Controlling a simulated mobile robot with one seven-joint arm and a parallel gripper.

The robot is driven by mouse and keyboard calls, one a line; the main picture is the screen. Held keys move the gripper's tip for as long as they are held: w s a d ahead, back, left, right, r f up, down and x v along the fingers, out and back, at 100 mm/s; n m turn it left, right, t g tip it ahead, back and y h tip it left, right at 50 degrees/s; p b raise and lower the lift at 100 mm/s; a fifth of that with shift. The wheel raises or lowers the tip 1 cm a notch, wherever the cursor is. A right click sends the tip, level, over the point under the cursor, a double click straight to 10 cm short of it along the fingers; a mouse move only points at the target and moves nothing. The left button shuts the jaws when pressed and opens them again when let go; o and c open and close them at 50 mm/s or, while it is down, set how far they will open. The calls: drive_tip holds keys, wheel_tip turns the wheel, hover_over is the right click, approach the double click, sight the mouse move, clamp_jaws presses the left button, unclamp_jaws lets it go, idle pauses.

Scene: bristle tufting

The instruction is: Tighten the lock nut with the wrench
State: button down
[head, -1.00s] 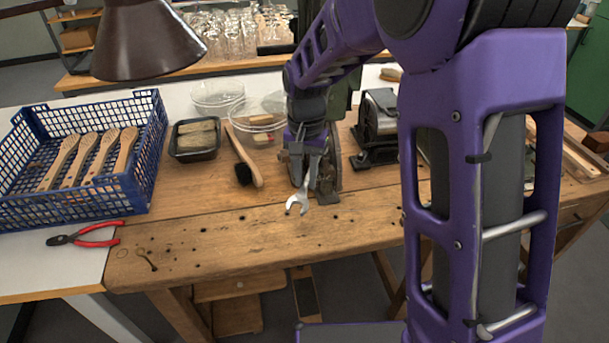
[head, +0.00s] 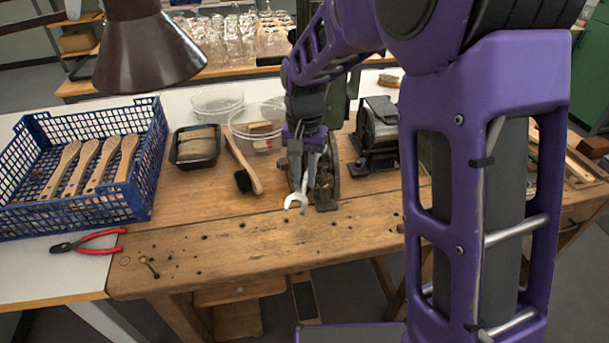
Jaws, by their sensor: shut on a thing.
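My gripper (head: 304,170) points down over the front middle of the wooden workbench (head: 220,245). It is shut on a silver open-ended wrench (head: 296,201), whose open jaw hangs below the fingers and faces the front edge of the bench. A dark metal machine (head: 327,185) stands directly behind and to the right of the wrench, partly hidden by my gripper. I cannot make out the lock nut, nor tell whether the wrench touches the machine.
A blue crate (head: 60,217) of wooden brush handles stands at left, with red-handled pliers (head: 100,240) in front. A black tray (head: 195,147), a brush (head: 243,165) and clear bowls (head: 217,100) lie behind. Another dark machine (head: 378,130) stands right. The bench front is mostly clear.

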drive_tip(key=shift+r+p, duration=0.4)
drive_tip(key=shift+r, duration=1)
